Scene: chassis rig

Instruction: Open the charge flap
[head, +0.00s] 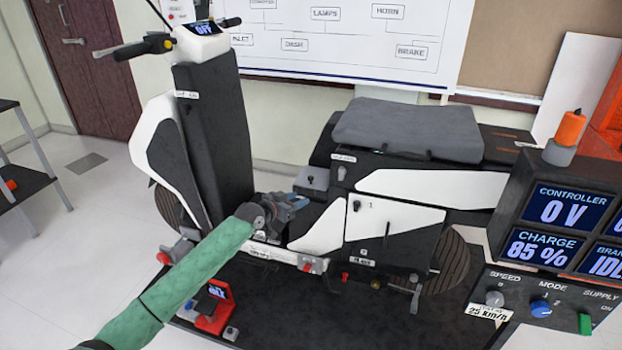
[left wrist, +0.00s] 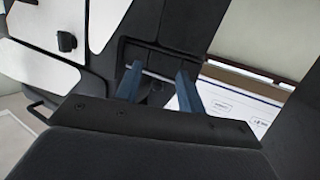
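The scooter rig's dark seat-base front shows in the left wrist view with a dark rectangular recessed panel (left wrist: 165,52), which looks like the charge flap; no label on it is readable. A thin grey bar crosses its lower part. My left gripper (left wrist: 160,78) has its two blue fingers apart, one on each side in front of this panel. I cannot tell whether they touch it. In the head view my left gripper (head: 298,202) is low in the footwell, before the seat base, and the panel cannot be made out there. My right gripper is not in view.
A grey cushion (head: 408,130) lies on the seat base. A white side panel (head: 395,213) with a latch is right of the gripper. The dark front column (head: 215,130) stands to its left. A console with screens (head: 556,207) is at the right.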

